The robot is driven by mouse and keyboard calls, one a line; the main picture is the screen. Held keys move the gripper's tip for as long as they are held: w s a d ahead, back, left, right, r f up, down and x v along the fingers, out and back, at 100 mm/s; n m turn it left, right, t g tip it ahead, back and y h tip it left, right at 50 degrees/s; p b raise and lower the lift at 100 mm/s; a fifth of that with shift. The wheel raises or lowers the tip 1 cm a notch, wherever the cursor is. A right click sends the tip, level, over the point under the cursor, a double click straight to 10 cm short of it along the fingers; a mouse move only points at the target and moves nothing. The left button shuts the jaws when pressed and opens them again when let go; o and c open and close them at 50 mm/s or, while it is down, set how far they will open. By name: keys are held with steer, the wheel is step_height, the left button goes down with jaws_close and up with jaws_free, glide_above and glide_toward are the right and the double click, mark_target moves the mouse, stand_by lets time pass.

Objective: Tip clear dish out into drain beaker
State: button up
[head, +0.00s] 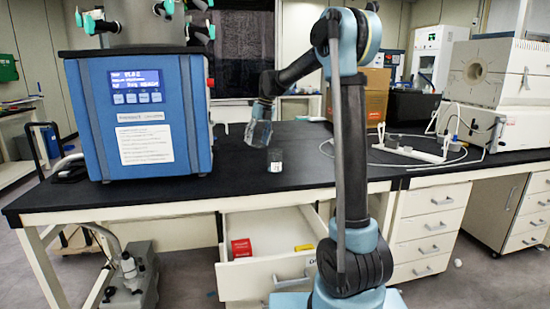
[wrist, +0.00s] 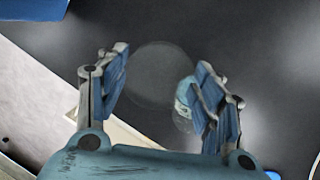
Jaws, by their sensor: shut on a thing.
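My gripper (head: 262,108) is shut on the clear dish (head: 258,133), holding it above the black bench in the head view. The dish is see-through and looks tilted. In the wrist view, the dish (wrist: 155,75) shows as a faint round outline between the two blue-padded fingers of my gripper (wrist: 163,72). The small clear drain beaker (head: 275,160), with a white label, stands on the bench just below and right of the dish. In the wrist view, the beaker (wrist: 183,112) is partly hidden by the right finger. I cannot tell what is in either vessel.
The blue freeze dryer (head: 140,115) stands left on the bench. A white frame with tubing (head: 415,150) lies to the right, before a white furnace (head: 490,75). An open drawer (head: 270,272) below the bench edge holds a red box (head: 241,248).

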steer(key=shift+a+f+h, duration=0.35)
steer(key=shift+a+h, duration=0.25)
steer(key=shift+a, duration=0.1)
steer(key=shift+w+a+f+h+b, duration=0.15)
steer(key=shift+a+f+h+b, duration=0.6)
steer(key=shift+f, duration=0.2)
